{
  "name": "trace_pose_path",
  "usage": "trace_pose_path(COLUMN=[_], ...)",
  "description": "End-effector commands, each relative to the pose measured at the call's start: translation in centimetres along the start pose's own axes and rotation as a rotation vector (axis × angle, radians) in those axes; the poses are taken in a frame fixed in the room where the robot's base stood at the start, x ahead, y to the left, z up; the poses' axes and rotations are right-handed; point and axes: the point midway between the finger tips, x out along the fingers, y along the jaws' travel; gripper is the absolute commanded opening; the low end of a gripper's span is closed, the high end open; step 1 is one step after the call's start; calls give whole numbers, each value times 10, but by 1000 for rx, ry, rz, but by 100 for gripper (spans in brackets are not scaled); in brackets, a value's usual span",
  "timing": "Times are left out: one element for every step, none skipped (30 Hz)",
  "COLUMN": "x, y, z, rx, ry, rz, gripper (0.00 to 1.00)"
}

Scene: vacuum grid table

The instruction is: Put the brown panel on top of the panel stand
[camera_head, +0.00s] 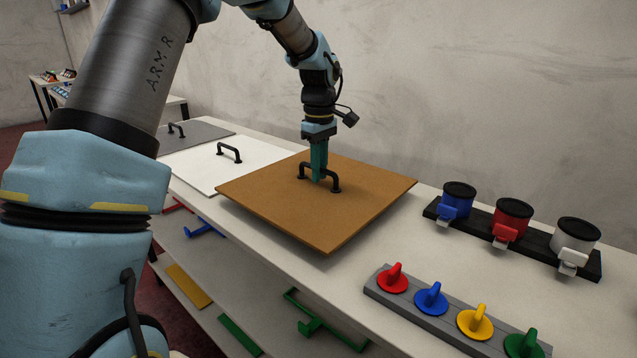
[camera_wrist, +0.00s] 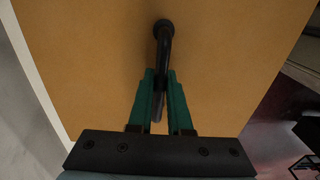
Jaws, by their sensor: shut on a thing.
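The brown panel (camera_head: 275,205) is a flat square board with a black handle (camera_head: 333,182) on top. My gripper (camera_head: 318,178) points down and is shut on the handle. In the wrist view the green fingers (camera_wrist: 160,85) are on either side of the handle bar, and the brown panel (camera_wrist: 230,60) fills most of the picture. I cannot tell how far the panel is above the table. I cannot make out the panel stand for certain.
A white panel (camera_head: 195,168) and a grey panel (camera_head: 200,132), each with a black handle, lie at the left. At the right are a rack of lidded canisters (camera_head: 512,222) and a grey strip with coloured knobs (camera_head: 453,312). A lower shelf (camera_head: 225,285) holds coloured parts.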

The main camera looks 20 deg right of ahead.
Motion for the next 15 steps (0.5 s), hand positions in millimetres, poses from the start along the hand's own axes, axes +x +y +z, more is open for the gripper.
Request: trace_pose_path(x=[1,4,8,12,16,21,25,28,32,34,35,36,36,35,35], y=[0,0,0,0,0,0,0,0,0,0,0,0,0,0,0], z=[0,0,0,0,0,0,0,0,0,0,0,0,0,0,0], rx=[0,0,0,0,-1,-1,-1,-1,0,0,0,0,0,0,0], ry=[0,0,-1,-1,-1,-2,-2,-1,-1,0,0,1,1,1,1], rz=[1,0,-1,-1,-1,-2,-2,-1,-1,0,1,2,2,2,2], gripper=[0,0,0,0,0,0,0,0,0,0,0,0,0,0,0])
